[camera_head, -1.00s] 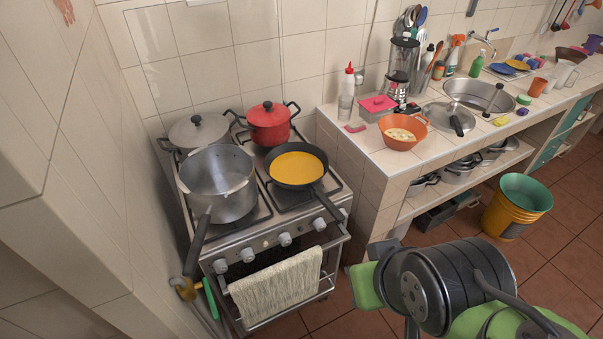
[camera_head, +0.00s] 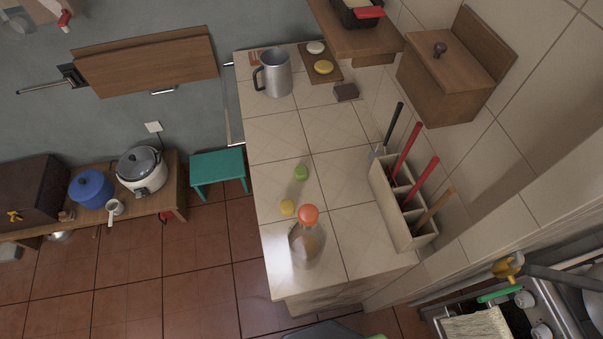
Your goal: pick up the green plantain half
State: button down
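A glass bottle with an orange cap (camera_head: 306,240) stands just beyond the yellow piece, toward the counter's lower end. My gripper is not in view; only a sliver of my arm shows at the bottom edge.
A wooden holder (camera_head: 403,205) with long-handled tools stands along the wall on the right. A metal mug (camera_head: 274,74), a small brown block (camera_head: 346,91) and a board (camera_head: 319,60) occupy the far end. A green stool (camera_head: 218,170) stands left of the counter. The stove (camera_head: 500,312) is lower right.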

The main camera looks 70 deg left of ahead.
aim_at(300, 172)
jog(key=u, duration=2.7)
jog(key=j+z, duration=0.15)
jog(key=j, duration=0.6)
jog(key=i+j+z, duration=0.1)
jog(key=j+z, duration=0.3)
jog(key=j, duration=1.35)
jog(key=i+j+z, duration=0.4)
jog(key=i+j, duration=0.3)
jog(key=j, duration=0.15)
jog(key=i+j+z, duration=0.1)
jog(key=i+z, duration=0.15)
jog(key=i, duration=0.55)
